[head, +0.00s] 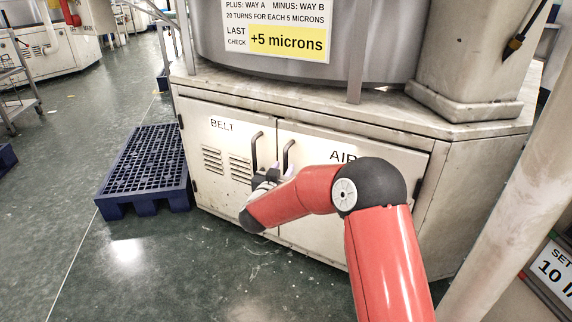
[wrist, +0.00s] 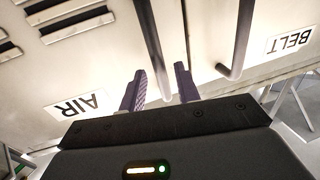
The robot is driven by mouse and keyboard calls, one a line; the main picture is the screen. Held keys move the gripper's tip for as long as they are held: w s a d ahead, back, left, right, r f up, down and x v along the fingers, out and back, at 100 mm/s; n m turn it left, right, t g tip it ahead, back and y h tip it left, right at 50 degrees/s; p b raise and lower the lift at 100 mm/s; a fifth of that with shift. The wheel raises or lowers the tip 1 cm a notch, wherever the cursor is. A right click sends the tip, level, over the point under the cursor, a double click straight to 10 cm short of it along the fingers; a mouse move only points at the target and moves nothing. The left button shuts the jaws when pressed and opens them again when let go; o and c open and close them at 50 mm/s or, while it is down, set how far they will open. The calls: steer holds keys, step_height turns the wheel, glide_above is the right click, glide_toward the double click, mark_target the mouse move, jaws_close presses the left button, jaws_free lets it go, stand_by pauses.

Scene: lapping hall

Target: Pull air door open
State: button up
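The air door (head: 330,225) is a pale cabinet door labelled AIR, right of the belt door, and it looks shut. Its dark bar handle (head: 289,156) stands upright near its left edge. My gripper (head: 271,174) is at the lower end of this handle; my red arm covers much of the door. In the wrist view the picture is turned over, with the AIR label (wrist: 82,106) at left. My gripper (wrist: 160,82) is open there, its two purple fingers apart. The air door handle (wrist: 154,45) runs between them, with gaps visible on both sides. Contact is not visible.
The belt door (head: 215,175) is shut, and its handle (head: 256,150) is close beside the air door handle. A blue pallet (head: 148,165) lies on the floor left of the cabinet. A pale slanted post (head: 515,200) stands at right. The floor before the cabinet is clear at left.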

mark_target(285, 165)
steer(key=shift+x, duration=1.65)
steer(key=shift+c, duration=0.4)
jaws_close()
